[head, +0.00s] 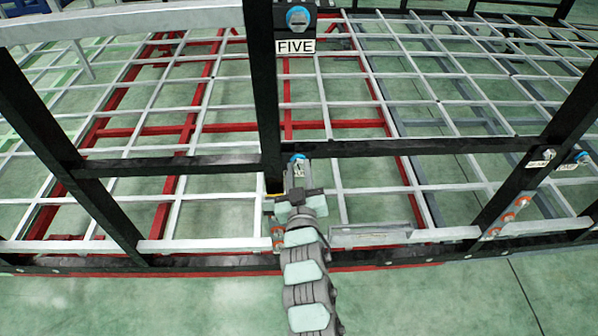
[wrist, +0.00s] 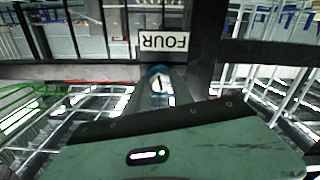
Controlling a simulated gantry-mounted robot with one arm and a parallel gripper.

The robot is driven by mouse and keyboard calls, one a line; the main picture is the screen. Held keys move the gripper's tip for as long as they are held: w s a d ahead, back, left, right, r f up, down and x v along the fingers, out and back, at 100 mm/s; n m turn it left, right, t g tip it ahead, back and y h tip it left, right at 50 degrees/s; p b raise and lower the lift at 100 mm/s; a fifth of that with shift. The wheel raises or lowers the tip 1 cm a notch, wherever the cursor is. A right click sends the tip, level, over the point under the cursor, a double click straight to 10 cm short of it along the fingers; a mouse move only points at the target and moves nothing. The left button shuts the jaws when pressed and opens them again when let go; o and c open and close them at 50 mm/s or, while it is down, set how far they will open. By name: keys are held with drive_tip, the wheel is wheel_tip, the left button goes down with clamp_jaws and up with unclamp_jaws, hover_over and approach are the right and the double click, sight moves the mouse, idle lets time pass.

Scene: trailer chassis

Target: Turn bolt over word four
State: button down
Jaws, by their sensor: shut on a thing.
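The white label reading FOUR (wrist: 163,40) appears upside down in the wrist view, on a black frame post. The blue-rimmed bolt (wrist: 157,71) lies directly beside the label, on the side over the word. My gripper (wrist: 160,88) is at this bolt and is shut on it; its fingers hide much of the bolt. In the head view my gripper (head: 297,176) reaches the black crossbar at the central post, with the bolt (head: 298,157) just beyond it. The label there is mostly hidden by my gripper.
Another blue bolt (head: 298,17) sits over the FIVE label (head: 295,46), higher on the central post. A labelled plate (head: 541,157) and a further bolt (head: 582,157) are at the right. Black posts and the crossbar (head: 420,147) surround my arm; open floor lies in front.

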drive_tip(key=n, duration=0.7)
drive_tip(key=shift+d+f, duration=0.1)
drive_tip(key=shift+f, duration=0.05)
idle(0.3)
drive_tip(key=c, duration=1.1)
unclamp_jaws()
drive_tip(key=shift+w, duration=0.15)
drive_tip(key=s, duration=1.1)
drive_tip(key=shift+d, duration=0.15)
drive_tip(key=shift+w, duration=0.1)
